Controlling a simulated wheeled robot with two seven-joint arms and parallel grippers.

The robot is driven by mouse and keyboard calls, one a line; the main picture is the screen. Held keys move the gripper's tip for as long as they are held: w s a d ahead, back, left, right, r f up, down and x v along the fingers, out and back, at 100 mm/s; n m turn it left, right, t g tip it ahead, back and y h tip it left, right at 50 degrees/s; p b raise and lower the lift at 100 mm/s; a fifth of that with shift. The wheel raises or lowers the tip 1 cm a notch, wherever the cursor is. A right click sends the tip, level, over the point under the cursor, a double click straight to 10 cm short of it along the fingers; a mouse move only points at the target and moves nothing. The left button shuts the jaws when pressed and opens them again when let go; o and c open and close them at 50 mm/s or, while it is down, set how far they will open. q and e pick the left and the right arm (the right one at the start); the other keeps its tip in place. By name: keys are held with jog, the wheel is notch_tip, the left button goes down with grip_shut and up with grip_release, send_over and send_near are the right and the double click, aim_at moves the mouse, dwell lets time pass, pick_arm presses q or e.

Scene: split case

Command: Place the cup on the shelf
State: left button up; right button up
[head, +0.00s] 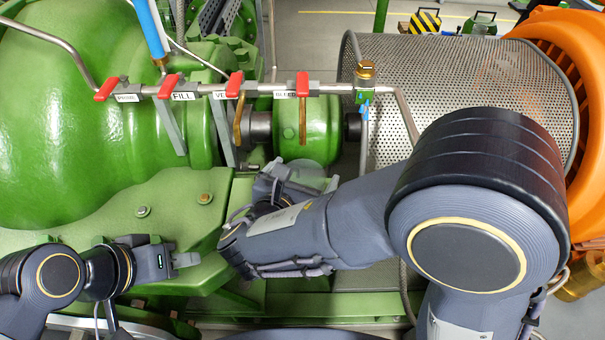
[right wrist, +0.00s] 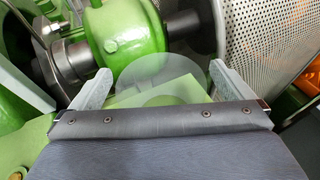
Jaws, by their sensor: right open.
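A see-through round shape, seemingly the clear cup (right wrist: 152,68), shows in the right wrist view over a green ledge (right wrist: 160,92). My right gripper (right wrist: 160,78) is open, with one grey finger on either side of this shape. Whether the fingers touch it I cannot tell. In the head view my right gripper (head: 294,180) is by the green coupling housing, and the cup is hard to make out there. My left gripper (head: 187,260) is at the lower left over the green base, apart from the cup; its jaw gap is not clear. I cannot identify a separate shelf.
A pipe with several red-handled valves (head: 235,85) crosses above my right gripper. A big green casing (head: 60,130) fills the left. A perforated metal drum (head: 460,85) and an orange housing (head: 575,60) stand on the right. A shaft (right wrist: 185,24) lies beyond the cup.

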jog(key=b+v, duration=0.1)
jog(key=v, duration=1.1)
jog(key=shift+a, duration=0.15)
